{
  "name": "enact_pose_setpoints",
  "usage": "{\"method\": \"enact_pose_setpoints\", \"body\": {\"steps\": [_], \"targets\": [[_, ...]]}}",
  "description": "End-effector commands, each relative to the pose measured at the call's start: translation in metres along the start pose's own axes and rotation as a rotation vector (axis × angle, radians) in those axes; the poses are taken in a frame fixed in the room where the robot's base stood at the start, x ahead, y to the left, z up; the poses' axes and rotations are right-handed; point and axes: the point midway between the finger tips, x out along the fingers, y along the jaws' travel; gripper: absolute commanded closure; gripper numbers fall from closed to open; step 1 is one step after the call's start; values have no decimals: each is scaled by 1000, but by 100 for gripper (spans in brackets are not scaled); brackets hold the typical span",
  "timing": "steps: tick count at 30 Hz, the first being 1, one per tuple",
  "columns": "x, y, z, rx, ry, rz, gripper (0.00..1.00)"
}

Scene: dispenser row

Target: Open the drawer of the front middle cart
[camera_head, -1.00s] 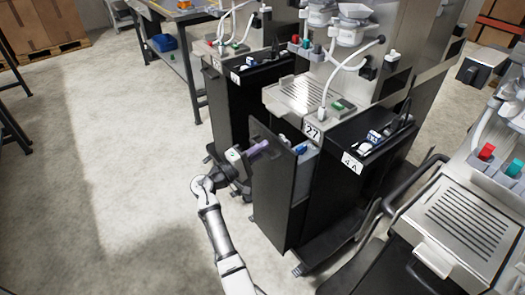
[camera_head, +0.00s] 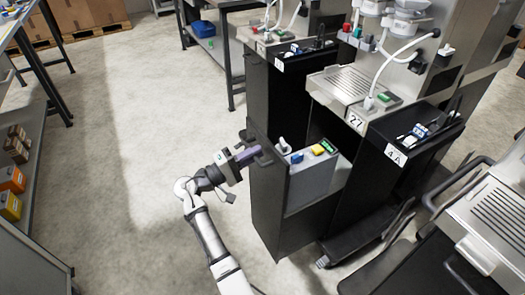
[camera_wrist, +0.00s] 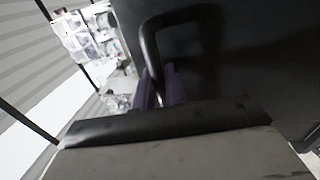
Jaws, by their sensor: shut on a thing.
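The front middle cart is the black cart (camera_head: 372,185) under the dispenser marked 27, next to a "4A" label. Its tall black drawer (camera_head: 266,205) stands well out of the body on the left side. A grey inner wall shows, with small white, blue, yellow and green items (camera_head: 318,150) on top. My gripper (camera_head: 250,156) is shut on the drawer's handle, at the upper part of the drawer front. In the wrist view the black looped handle (camera_wrist: 150,45) runs down between the purple fingers, and the dark drawer front fills the right side.
Another black cart (camera_head: 285,90) stands behind. A grey machine (camera_head: 485,215) stands at the right. A shelf with boxes (camera_head: 15,175) is at the left edge. Open concrete floor (camera_head: 120,180) lies left of my arm.

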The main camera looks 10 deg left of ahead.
Motion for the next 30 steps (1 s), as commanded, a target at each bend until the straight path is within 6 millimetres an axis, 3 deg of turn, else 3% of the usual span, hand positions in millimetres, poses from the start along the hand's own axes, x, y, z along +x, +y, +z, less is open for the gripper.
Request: {"method": "enact_pose_setpoints", "body": {"steps": [7, 22, 23, 26, 30], "targets": [[-11, 2, 0, 0, 1, 0, 100], [-13, 2, 0, -1, 0, 0, 100], [-13, 2, 0, -1, 0, 0, 84], [-13, 2, 0, 0, 0, 0, 71], [-13, 2, 0, 0, 0, 0, 71]]}}
